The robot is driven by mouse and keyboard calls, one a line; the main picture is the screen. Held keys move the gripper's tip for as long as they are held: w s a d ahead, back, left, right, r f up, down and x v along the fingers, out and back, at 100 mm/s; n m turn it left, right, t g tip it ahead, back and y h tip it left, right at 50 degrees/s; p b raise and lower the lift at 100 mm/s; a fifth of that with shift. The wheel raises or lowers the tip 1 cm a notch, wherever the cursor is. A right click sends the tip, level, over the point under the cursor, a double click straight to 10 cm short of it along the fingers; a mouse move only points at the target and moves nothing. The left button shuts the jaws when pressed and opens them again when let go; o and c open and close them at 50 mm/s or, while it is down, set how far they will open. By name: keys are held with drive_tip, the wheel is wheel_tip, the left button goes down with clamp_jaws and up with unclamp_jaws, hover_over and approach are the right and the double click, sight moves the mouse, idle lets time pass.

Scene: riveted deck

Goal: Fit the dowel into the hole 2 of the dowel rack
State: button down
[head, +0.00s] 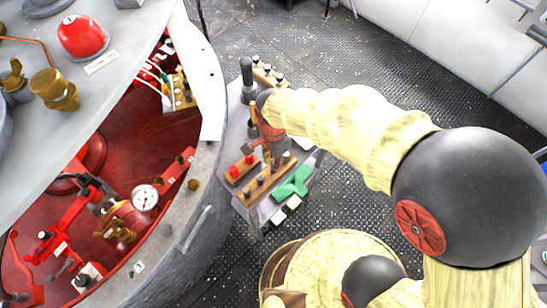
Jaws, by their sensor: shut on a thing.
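My gripper (274,148) hangs from the end of my pale arm over the small grey bench, pointing down. It is shut on the dowel, which is small and mostly hidden by the gripper at this distance. A long wooden block with dark pegs (254,193), which looks like the dowel rack, lies on the bench just below the gripper. Its holes are too small to tell apart, and I cannot tell which is hole 2. I cannot tell whether the dowel touches the rack.
A wooden block with red pegs (233,175) lies left of the rack. A green piece (293,184) lies at right. A dark upright cylinder (247,72) and another pegged block (266,76) stand at the back. A large round grey console (190,205) borders the bench at left.

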drive_tip(key=shift+f+b, duration=0.85)
drive_tip(key=shift+f, duration=0.75)
idle(0.7)
drive_tip(key=c, duration=1.7)
unclamp_jaws()
wheel_tip(320, 180, up, 12)
